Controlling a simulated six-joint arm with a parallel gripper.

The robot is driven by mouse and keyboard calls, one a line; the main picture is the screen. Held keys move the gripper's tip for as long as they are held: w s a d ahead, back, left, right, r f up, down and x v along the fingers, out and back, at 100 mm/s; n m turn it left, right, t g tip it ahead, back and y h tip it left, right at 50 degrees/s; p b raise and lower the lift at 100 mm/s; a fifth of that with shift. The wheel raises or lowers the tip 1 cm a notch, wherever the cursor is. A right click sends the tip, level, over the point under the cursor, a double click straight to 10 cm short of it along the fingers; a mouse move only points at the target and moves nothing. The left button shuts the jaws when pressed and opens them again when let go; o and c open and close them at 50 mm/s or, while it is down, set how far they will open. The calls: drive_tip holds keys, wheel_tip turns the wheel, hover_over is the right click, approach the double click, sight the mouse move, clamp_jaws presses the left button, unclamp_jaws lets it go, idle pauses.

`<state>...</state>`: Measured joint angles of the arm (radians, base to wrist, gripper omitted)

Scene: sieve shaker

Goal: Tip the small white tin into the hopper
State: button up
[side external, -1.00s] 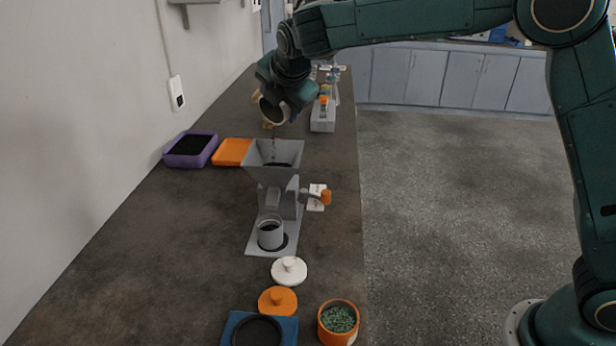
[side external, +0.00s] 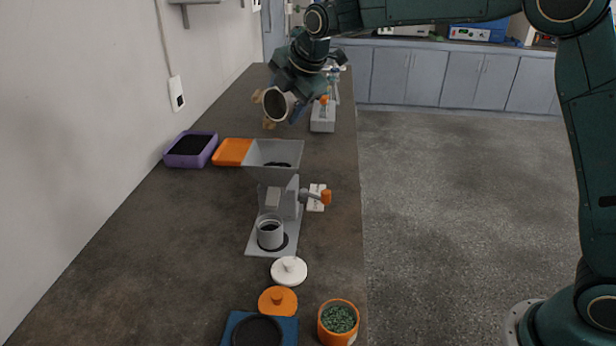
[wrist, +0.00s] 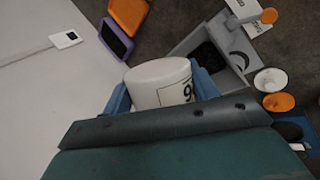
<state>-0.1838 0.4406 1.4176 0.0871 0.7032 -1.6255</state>
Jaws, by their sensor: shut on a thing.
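The small white tin (wrist: 160,82) is held between the blue fingers of my gripper (wrist: 163,88), with part of a printed label showing. In the side view the tin (side external: 277,104) is tilted, its round open mouth facing the camera and looking dark inside. My gripper (side external: 290,98) is shut on it, above and behind the hopper. The grey hopper (side external: 258,153) sits on top of a grey machine and has dark material at its bottom. In the wrist view the hopper (wrist: 197,40) is to the right of the tin. No stream falls from the tin.
A grey cup (side external: 270,236) stands on the machine's base. A purple tray (side external: 190,150) of dark material and an orange tray (side external: 231,152) lie left of the hopper. A white lid (side external: 289,271), an orange lid (side external: 278,300) and an orange tin of green bits (side external: 338,320) are in front.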

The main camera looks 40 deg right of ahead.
idle(0.4)
drive_tip(key=shift+w+d+m+g+y, duration=0.1)
drive_tip(key=shift+d+m+g+y, duration=0.15)
drive_tip(key=shift+y, duration=0.65)
drive_tip(key=shift+w+d+m+g+y, duration=0.15)
drive_tip(key=shift+m+y, duration=0.2)
drive_tip(key=shift+y, duration=0.55)
drive_tip(key=shift+s, duration=0.1)
drive_tip(key=shift+y, duration=0.4)
drive_tip(key=shift+d+f+m+g+y, duration=0.15)
drive_tip(key=shift+m+y, duration=0.15)
drive_tip(key=shift+y, duration=0.35)
drive_tip(key=shift+m+g+y, duration=0.15)
drive_tip(key=shift+m+y, duration=0.15)
drive_tip(key=shift+y, duration=0.85)
drive_tip(key=y, duration=0.1)
drive_tip(key=m+y, duration=0.1)
drive_tip(key=shift+a+f+y, duration=0.1)
drive_tip(key=shift+a+y, duration=0.1)
drive_tip(key=shift+y, duration=0.2)
drive_tip(key=shift+s+a+m+y, duration=0.1)
drive_tip(key=shift+a+m+y, duration=0.05)
drive_tip(key=shift+m+y, duration=0.4)
